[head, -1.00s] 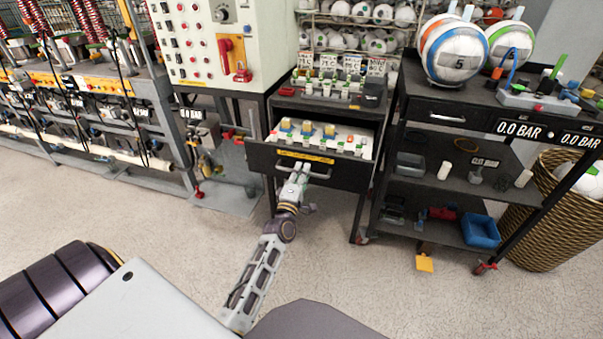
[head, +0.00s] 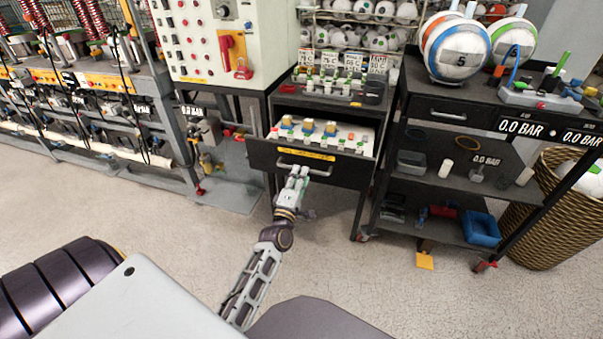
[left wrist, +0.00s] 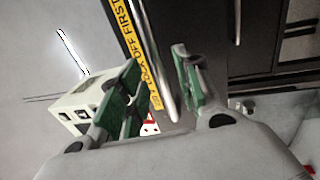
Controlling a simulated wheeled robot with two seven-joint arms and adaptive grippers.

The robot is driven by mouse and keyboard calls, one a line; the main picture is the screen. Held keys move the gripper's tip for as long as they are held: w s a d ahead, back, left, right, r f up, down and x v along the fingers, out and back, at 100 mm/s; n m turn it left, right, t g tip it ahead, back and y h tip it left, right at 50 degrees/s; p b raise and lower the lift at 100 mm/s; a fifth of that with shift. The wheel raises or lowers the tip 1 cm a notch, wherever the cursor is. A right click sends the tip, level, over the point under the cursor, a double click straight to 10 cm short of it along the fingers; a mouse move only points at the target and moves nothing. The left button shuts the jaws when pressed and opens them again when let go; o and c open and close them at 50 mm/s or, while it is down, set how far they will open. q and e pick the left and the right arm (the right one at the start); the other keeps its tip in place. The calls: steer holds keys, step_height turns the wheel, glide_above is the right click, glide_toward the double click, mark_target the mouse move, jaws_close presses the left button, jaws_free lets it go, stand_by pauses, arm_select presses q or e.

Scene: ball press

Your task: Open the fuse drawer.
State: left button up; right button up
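The fuse drawer (head: 262,155) is pulled out of the dark cabinet under the fuse shelf, and the coloured fuses inside show. A silver bar handle (head: 320,172) runs across its front below a yellow label (head: 307,153). My left gripper (head: 299,171) is just in front of the handle, near its middle. In the left wrist view my left gripper (left wrist: 155,88) has its green-padded fingers apart, with the handle (left wrist: 158,72) seen in the gap between them, slightly beyond the tips. It holds nothing that I can see. My right gripper is not in view.
A shelf cart (head: 470,180) with balls on top stands to the right, a wicker basket (head: 545,225) beside it. A control panel cabinet (head: 205,40) stands to the left. The floor (head: 150,215) in front of the drawer is clear.

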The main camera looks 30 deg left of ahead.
arm_select(q)
steer(key=v, duration=0.8)
steer(key=shift+s, duration=0.3)
steer(key=shift+d+f, duration=0.1)
steer(key=shift+d, duration=0.05)
stand_by(0.6)
